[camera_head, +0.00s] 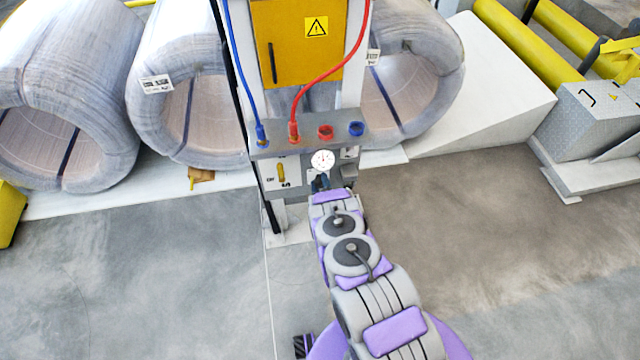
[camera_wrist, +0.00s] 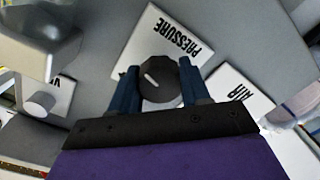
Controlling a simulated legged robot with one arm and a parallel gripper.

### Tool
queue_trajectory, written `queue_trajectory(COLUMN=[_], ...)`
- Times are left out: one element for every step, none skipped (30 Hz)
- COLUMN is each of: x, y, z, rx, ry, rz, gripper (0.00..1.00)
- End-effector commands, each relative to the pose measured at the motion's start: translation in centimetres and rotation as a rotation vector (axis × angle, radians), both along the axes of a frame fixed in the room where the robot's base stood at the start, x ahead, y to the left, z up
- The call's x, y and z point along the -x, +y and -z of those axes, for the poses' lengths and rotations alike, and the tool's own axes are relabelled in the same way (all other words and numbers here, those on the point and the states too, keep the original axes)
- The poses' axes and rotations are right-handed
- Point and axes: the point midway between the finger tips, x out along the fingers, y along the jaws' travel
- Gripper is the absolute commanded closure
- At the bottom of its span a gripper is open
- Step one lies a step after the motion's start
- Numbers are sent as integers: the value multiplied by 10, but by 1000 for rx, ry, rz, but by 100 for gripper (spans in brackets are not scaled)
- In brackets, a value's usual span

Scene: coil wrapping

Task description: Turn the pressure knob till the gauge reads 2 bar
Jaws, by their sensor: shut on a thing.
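The pressure knob (camera_wrist: 160,82) is a round dark knob with a white pointer line, on a white plate (camera_wrist: 146,38) lettered PRESSURE. In the wrist view my gripper (camera_wrist: 158,85) has one blue finger on each side of the knob and is shut on it. The round white gauge (camera_head: 322,160) sits on the grey panel in the head view, just above my gripper (camera_head: 321,182). Its needle is too small to read. In the head view my gripper and arm hide the knob.
An AIR plate (camera_wrist: 238,93) is beside the right finger. A yellow lever (camera_head: 281,172) is left of the gauge. Blue and red hoses (camera_head: 330,72) run to ports above. Large wrapped coils (camera_head: 60,90) stand behind. The floor (camera_head: 480,230) on both sides is clear.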

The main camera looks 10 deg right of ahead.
Motion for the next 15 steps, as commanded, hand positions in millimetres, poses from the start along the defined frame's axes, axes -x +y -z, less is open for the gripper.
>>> queue_trajectory(x=[-1, -1, -1, -1, -1, -1, -1, -1, -1, -1, -1, -1, -1, -1, -1], y=[4, 4, 4, 4, 4, 4, 4, 4, 4, 5, 5, 5, 5, 5, 5], z=[-1, -1, -1, -1, -1, 0, 0, 0, 0, 0, 0, 0, 0, 0, 1], rx=[37, 61, 90, 111, 132, 157, 175, 191, 211, 225, 239, 253, 265, 274, 284], ry=[-4, -3, -3, -2, -3, -3, -2, -2, -2, -2, -2, -2, -2, -2, -1], rz=[-8, -8, -7, -7, -7, -7, -7, -7, -7, -8, -8, -8, -8, -8, -8], gripper=[84, 84, 84, 84, 84, 84, 84, 84, 84, 84, 84, 84, 84, 84, 84])
